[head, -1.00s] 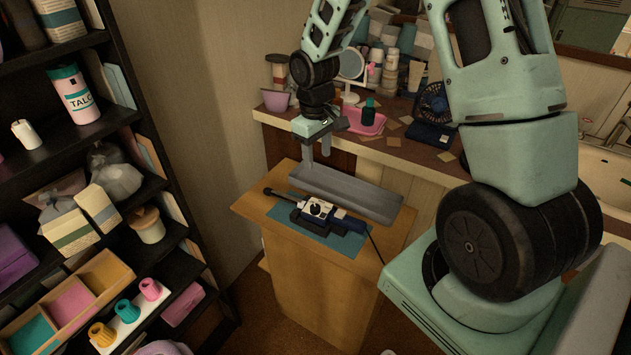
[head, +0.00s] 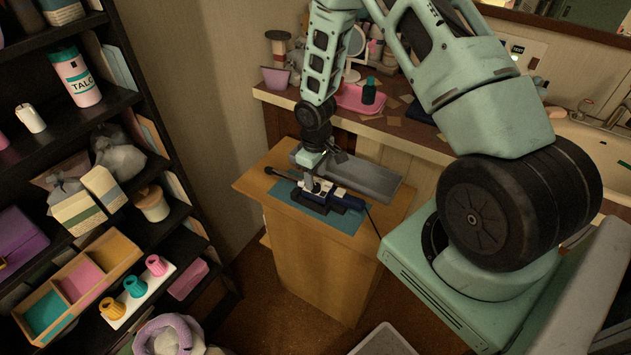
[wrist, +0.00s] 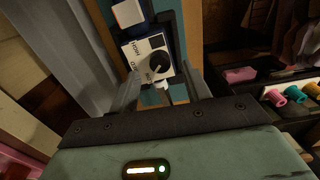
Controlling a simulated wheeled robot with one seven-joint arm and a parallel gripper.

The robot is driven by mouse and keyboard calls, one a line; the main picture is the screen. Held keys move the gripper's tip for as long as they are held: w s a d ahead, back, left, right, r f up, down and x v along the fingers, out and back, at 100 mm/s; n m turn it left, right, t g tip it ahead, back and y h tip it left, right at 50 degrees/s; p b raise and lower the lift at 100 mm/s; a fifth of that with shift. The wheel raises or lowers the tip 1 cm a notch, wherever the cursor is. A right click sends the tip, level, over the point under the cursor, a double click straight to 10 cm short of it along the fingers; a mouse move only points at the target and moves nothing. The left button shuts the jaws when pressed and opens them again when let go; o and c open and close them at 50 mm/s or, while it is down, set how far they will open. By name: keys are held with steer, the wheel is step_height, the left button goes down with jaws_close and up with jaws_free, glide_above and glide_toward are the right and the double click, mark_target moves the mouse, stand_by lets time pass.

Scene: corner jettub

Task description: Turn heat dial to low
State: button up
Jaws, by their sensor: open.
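The heat dial (wrist: 159,64) is a round black knob on a white labelled plate on a dark blue and white appliance (head: 345,203). In the wrist view a label that seems to read HIGH stands beside it; the other lettering and the exact setting are too small to tell. My gripper (wrist: 165,92) is open, with one finger on each side of the lower part of the white plate. The dial shows ahead of the gap between the fingers; I cannot tell whether they touch it. In the head view my gripper (head: 311,184) is down over the appliance and hides the dial.
The appliance lies on a teal mat (head: 342,220) on a wooden cabinet (head: 300,255). A grey tray (head: 365,180) lies just behind it. A dark shelf unit (head: 180,245) with colourful items stands to the left. A counter (head: 400,145) with toiletries runs behind.

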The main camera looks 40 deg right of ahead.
mark_target(315, 185)
steer(key=shift+f, duration=1.55)
steer(key=c, duration=1)
steer(key=shift+n, duration=0.5)
steer(key=o, duration=1)
step_height(315, 185, up, 18)
steer(key=shift+f, duration=0.25)
